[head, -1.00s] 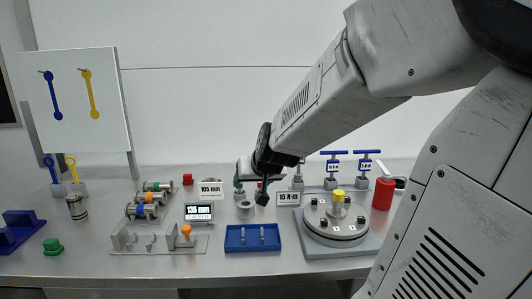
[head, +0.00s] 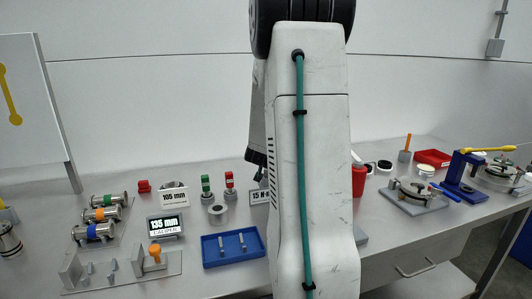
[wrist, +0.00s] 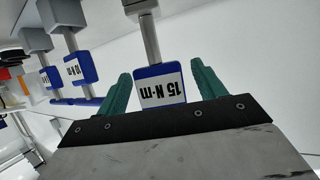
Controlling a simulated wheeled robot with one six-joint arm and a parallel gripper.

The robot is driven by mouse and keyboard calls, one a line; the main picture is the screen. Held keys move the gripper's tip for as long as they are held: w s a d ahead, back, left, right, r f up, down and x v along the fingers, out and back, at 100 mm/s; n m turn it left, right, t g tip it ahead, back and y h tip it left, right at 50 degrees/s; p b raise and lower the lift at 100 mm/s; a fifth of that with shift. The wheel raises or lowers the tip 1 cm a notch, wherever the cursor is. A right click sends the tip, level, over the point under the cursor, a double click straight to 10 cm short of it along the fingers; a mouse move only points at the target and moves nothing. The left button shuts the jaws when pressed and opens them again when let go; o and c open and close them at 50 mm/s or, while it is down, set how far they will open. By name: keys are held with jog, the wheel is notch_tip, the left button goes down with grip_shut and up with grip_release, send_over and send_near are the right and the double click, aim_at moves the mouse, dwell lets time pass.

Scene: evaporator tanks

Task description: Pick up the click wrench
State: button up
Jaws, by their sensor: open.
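In the wrist view my gripper (wrist: 161,70) is open, with its two teal fingers on either side of a blue wrench head labelled "15 N·m" (wrist: 162,88). The picture is upside down; a grey shaft joins this head to a grey block. Gaps show between the fingers and the head; whether either touches is hard to tell. In the head view my arm hides the gripper and the wrenches.
A clamp fixture (head: 413,195) and red tray (head: 433,158) are right.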

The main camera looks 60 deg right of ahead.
jog(key=shift+x, duration=0.8)
jog(key=shift+r, duration=0.1)
jog(key=c, duration=1.4)
